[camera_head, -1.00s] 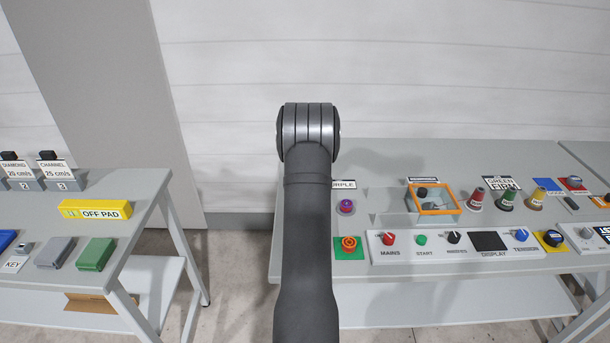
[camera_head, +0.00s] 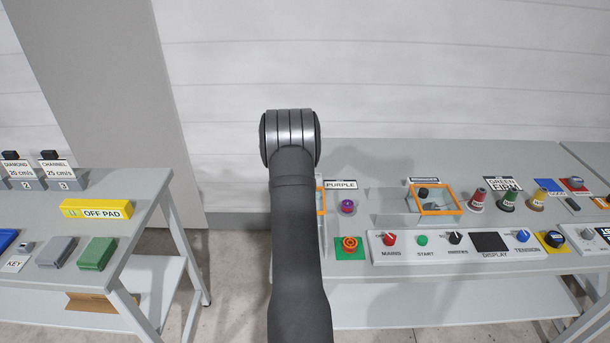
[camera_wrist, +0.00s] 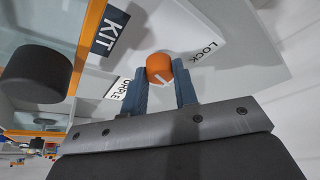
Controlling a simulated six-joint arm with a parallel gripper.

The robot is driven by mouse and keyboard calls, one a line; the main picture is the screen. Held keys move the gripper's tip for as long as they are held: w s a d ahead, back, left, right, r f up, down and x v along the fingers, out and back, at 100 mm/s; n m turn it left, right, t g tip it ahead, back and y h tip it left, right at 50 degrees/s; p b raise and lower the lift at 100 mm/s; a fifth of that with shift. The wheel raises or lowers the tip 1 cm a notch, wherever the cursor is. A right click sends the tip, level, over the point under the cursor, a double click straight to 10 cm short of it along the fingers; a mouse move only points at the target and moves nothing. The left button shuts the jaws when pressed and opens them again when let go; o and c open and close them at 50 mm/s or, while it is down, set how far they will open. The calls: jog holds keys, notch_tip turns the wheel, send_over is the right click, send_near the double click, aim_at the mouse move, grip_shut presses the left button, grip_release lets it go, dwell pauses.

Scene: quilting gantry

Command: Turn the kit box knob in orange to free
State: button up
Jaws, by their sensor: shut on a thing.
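The orange knob (camera_wrist: 159,66) shows in the wrist view on a pale panel, with a white pointer mark on its near side. My gripper (camera_wrist: 160,82) has its two blue fingers on either side of the knob and is shut on it. A LOCK label (camera_wrist: 203,52) lies to the right of the knob. A dark KIT label (camera_wrist: 103,32) lies to its left, beside the orange-edged clear kit box (camera_wrist: 86,35). No FREE label is readable. In the head view, my arm hides the knob and gripper; an orange edge of the box (camera_head: 321,202) shows beside the arm.
A dark round piece (camera_wrist: 35,73) shows at the left in the wrist view. An orange-framed box (camera_head: 437,212) stands farther right.

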jog(key=shift+m+g, duration=0.3)
jog(key=shift+m, duration=0.4)
jog(key=o, duration=1)
jog(key=v, duration=1.1)
jog(key=a+v, duration=0.1)
jog(key=v, duration=0.5)
jog(key=x, duration=1.7)
jog(key=shift+d, duration=0.45)
